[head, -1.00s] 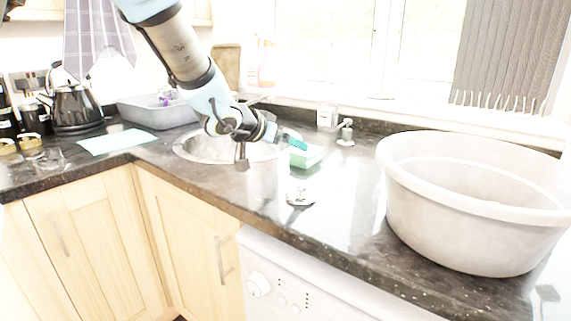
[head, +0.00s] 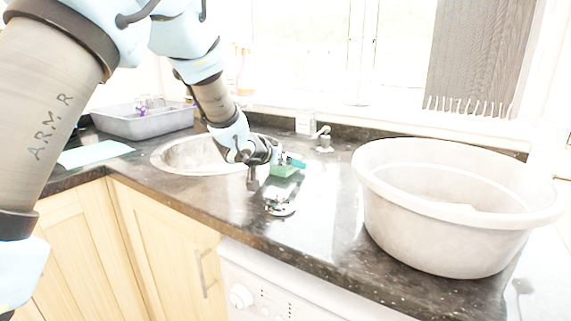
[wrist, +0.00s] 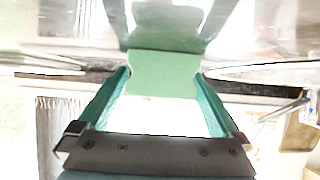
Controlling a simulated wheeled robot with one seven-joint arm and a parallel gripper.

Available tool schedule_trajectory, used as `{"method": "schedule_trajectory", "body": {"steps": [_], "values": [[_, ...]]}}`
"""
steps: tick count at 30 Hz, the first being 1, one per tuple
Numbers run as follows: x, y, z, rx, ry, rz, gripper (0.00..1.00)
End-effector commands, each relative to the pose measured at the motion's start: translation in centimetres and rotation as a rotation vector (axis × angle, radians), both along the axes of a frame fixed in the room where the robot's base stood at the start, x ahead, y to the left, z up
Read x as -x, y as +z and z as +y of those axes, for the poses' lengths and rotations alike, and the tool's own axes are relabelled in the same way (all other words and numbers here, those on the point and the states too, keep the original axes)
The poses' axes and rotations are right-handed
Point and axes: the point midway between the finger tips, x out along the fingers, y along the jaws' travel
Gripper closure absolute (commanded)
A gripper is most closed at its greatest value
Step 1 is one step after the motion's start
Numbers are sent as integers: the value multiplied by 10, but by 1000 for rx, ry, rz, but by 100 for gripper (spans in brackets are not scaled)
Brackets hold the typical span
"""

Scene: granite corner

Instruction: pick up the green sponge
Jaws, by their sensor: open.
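The green sponge (head: 285,170) lies on the dark granite counter, right of the sink, partly hidden by my gripper (head: 274,167). In the wrist view the sponge (wrist: 163,73) shows as a pale green block at the fingertips, spanning most of the gap between them. My gripper (wrist: 163,74) is open, with one teal-lined finger on each side of the picture. I cannot tell whether the fingers touch the sponge or how far it reaches between them.
A large pale tub (head: 450,235) stands to the right.

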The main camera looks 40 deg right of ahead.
Motion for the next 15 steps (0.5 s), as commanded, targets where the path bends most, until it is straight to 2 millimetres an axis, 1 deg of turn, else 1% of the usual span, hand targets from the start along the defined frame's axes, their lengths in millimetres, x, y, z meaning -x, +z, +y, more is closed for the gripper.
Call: {"method": "schedule_trajectory", "body": {"steps": [6, 15], "values": [[0, 0, -1, 1, 0, 0, 0], [0, 0, 0, 0, 1, 0, 34]]}}
